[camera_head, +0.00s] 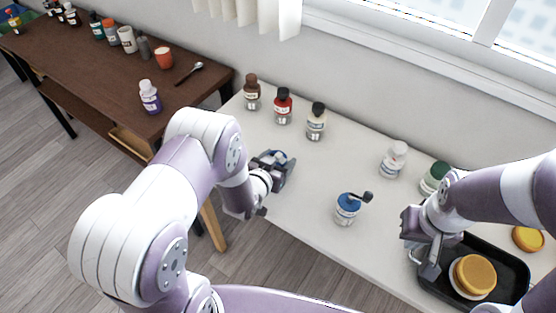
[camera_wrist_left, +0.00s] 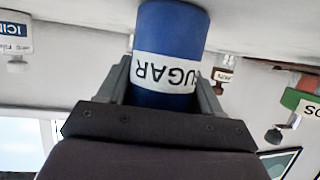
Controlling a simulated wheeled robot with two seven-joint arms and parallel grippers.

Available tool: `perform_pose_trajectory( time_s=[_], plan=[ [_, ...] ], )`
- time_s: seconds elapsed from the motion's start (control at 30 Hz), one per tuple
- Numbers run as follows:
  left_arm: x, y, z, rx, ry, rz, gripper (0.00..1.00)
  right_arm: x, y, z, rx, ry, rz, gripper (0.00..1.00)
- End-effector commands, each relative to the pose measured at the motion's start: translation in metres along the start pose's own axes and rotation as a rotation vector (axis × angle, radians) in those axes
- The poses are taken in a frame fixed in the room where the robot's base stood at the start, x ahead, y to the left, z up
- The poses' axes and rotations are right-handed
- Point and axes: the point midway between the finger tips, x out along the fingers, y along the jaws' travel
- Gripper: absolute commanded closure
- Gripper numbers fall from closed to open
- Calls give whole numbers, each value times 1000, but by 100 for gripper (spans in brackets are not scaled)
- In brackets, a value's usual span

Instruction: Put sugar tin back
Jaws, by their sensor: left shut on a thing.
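The sugar tin (camera_wrist_left: 170,72) is blue with a white band reading SUGAR, which appears upside down in the left wrist view. My left gripper (camera_wrist_left: 168,85) is shut on it, with one finger on each side. In the head view my left gripper (camera_head: 277,165) is over the left part of the white table, and only a little of the blue tin (camera_head: 272,156) shows between its fingers. I cannot tell whether the tin touches the table. My right gripper (camera_head: 425,258) hangs at the left edge of the black tray; its opening is unclear.
Brown-, red- and black-capped bottles (camera_head: 283,106) stand behind my left gripper. A blue-topped jar with a handle (camera_head: 347,209) and a white jar (camera_head: 393,160) stand to the right. The black tray (camera_head: 511,272) holds a yellow-lidded jar (camera_head: 475,274). A brown table (camera_head: 110,75) with several containers is at left.

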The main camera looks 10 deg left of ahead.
Motion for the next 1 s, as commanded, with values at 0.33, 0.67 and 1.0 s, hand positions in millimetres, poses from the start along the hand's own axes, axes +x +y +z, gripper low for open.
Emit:
perform_pose_trajectory(
  time_s=[0.33, 0.67, 1.0],
  plan=[
    [0, 0, 1, 0, 0, 0, 9, 1, 0, 0, 0, 0, 0, 100],
    [-38, 0, -3, 0, -1, 0, 9, -5, 0, 0, 0, 0, 0, 100],
    [-111, 0, -2, 0, -1, -1, 9, -10, 0, -1, 0, 0, 0, 100]
  ],
)
